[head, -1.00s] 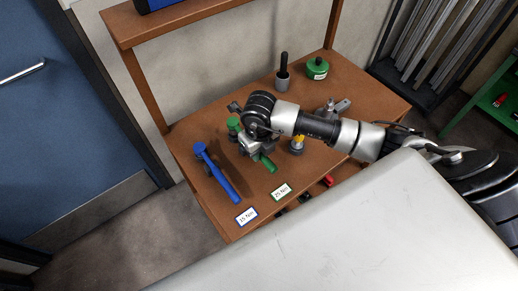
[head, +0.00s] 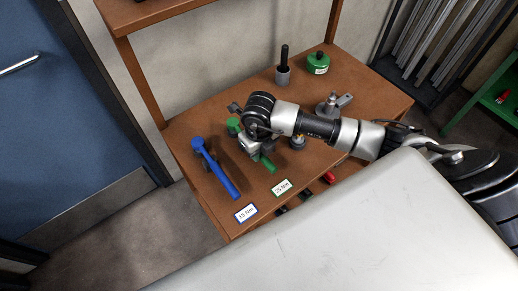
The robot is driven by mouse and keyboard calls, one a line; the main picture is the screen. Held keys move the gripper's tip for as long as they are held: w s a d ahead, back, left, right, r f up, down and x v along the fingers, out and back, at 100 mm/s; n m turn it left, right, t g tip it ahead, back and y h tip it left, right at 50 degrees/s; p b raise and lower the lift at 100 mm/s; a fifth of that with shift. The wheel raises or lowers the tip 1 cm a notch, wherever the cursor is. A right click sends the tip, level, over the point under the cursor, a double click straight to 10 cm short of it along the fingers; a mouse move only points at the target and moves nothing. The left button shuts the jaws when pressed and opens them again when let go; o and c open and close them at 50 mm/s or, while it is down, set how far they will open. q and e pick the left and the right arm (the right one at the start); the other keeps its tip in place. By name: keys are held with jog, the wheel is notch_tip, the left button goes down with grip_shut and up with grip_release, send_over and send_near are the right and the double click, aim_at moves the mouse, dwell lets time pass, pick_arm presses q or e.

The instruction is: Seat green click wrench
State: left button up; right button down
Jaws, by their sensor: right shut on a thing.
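The green click wrench shows as a green head (head: 233,126) and a green handle end (head: 267,164) above the wooden bench. My right gripper (head: 252,148) is shut on its middle and hides most of the shaft. I cannot tell whether the wrench touches the support under it, because my gripper covers that spot. A white label with a green border reading 25 Nm (head: 282,187) lies in front of the handle. My left gripper is not in view.
A blue wrench (head: 216,168) lies to the left, beside a 15 Nm label (head: 245,213). A grey cup with a black handle (head: 283,73), a green round canister (head: 318,63) and a grey metal tool (head: 332,105) stand behind. A white surface (head: 350,230) fills the foreground.

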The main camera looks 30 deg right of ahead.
dwell(0.3)
jog(key=c, duration=0.9)
grip_release()
jog(key=shift+o, duration=0.2)
jog(key=shift+f, duration=0.1)
notch_tip(320, 180, up, 11)
jog(key=b, duration=0.1)
jog(key=shift+s+f, duration=0.1)
